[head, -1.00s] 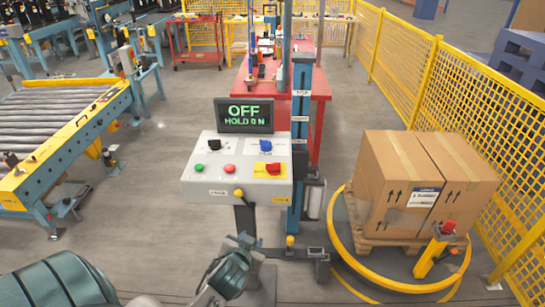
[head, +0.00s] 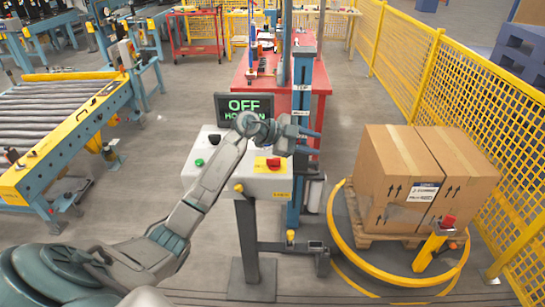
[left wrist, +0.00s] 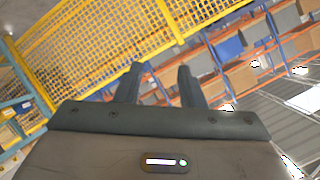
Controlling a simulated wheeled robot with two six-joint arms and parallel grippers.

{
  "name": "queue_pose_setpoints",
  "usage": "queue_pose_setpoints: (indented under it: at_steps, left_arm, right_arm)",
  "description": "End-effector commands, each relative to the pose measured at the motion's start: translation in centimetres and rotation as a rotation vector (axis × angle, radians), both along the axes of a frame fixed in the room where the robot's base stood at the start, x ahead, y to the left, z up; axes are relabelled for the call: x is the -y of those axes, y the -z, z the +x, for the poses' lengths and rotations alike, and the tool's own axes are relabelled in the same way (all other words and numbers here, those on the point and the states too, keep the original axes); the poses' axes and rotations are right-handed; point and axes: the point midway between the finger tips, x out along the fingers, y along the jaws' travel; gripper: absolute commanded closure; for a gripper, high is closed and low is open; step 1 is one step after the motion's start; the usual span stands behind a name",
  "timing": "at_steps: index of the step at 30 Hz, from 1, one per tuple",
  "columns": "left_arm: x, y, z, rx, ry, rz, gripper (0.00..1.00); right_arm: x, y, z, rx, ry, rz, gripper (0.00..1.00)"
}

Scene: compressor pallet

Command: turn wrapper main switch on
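The wrapper's control box (head: 225,178) stands on a post, with a dark screen (head: 228,104) that reads OFF in green; its second line is partly hidden. A red switch on a yellow plate (head: 262,168) is on the box's right side. My left gripper (head: 316,142) is raised above and beyond the red switch, fingers pointing right, clear of it. In the left wrist view its two fingers (left wrist: 160,72) are apart with nothing between them. My left arm hides the blue knob and the middle of the panel. My right gripper is not in view.
A blue column (head: 299,100) stands right behind the box, close to my left gripper. Cartons (head: 400,180) sit on a pallet inside a yellow ring (head: 385,285) at right, by a yellow fence (head: 500,95). A roller conveyor (head: 55,115) is at left.

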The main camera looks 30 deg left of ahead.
Motion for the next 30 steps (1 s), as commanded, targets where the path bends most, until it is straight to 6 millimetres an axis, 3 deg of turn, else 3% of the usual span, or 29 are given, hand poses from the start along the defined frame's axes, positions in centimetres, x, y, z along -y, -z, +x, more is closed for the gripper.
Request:
queue_pose_setpoints:
  at_steps: [6,9,12,16,20,30]
  left_arm:
    - [-9.1,1.1,-0.1,-0.478,-0.133,0.247,0.65]
    - [-12.5,0.8,-1.2,-0.655,-0.221,0.309,0.65]
    - [-14.7,0.4,-2.2,-0.774,-0.288,0.342,0.65]
    - [-15.8,0.3,-2.8,-0.844,-0.328,0.361,0.65]
    - [-15.5,1.3,-2.7,-0.852,-0.33,0.361,0.65]
    - [-13.4,7.0,-1.5,-0.852,-0.327,0.362,0.65]
  right_arm:
    - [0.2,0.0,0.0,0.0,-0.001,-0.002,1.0]
    - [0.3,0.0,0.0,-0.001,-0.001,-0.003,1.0]
    - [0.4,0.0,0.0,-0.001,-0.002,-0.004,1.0]
    - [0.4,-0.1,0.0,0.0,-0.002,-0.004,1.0]
    - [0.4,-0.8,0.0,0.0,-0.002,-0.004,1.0]
    - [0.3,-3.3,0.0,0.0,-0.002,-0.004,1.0]
